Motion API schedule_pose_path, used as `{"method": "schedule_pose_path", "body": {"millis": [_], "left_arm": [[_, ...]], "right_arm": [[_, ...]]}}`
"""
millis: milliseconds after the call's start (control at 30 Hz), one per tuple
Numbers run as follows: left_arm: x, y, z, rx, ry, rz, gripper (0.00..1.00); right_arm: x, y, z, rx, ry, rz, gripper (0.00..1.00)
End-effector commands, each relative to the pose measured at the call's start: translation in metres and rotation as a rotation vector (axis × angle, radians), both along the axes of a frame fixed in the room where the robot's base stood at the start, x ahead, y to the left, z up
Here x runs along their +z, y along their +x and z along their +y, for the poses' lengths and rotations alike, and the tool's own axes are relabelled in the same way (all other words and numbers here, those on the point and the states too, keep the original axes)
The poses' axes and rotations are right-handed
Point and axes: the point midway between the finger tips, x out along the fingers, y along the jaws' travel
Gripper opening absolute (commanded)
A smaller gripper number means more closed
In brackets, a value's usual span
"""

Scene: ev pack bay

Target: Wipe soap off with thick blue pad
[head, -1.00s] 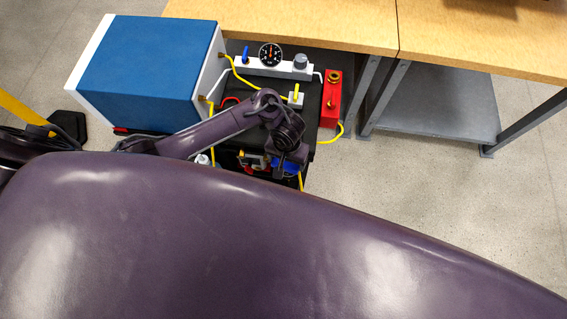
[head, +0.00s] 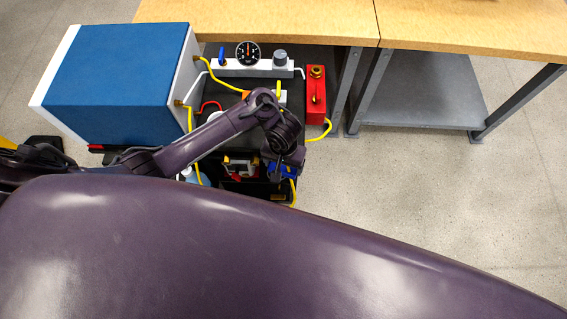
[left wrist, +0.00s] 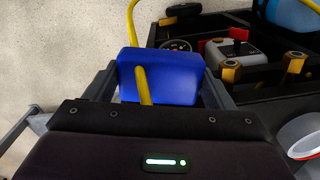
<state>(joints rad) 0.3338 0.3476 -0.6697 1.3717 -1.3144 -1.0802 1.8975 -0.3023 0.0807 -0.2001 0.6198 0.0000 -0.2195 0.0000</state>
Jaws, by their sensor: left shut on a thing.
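The thick blue pad (head: 289,173) is low in the middle of the head view, partly hidden by my left gripper (head: 283,171). The left wrist view shows the pad (left wrist: 182,82) as a blue block between the two fingers of my left gripper, which is shut on it. A yellow hose (left wrist: 140,82) crosses in front of the pad in that view; whether it touches the pad I cannot tell. I cannot make out any soap in either view. My right gripper is not in view.
A black tray (head: 238,187) with fittings and a pale blue bottle (head: 196,178) is left of my gripper. Behind stand a blue box (head: 115,80), a white manifold with a gauge (head: 247,53), and a red unit (head: 316,98). Wooden benches (head: 270,20) close the back. Floor at right is clear.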

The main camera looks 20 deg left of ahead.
Motion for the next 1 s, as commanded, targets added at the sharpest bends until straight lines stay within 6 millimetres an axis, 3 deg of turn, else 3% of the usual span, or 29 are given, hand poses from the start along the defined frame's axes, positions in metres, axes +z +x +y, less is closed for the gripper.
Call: {"method": "schedule_pose_path", "body": {"millis": [1000], "left_arm": [[-0.0049,0.0004,0.0003,0.000,0.001,0.001,0.55]], "right_arm": [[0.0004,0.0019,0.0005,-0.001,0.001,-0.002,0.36]]}}
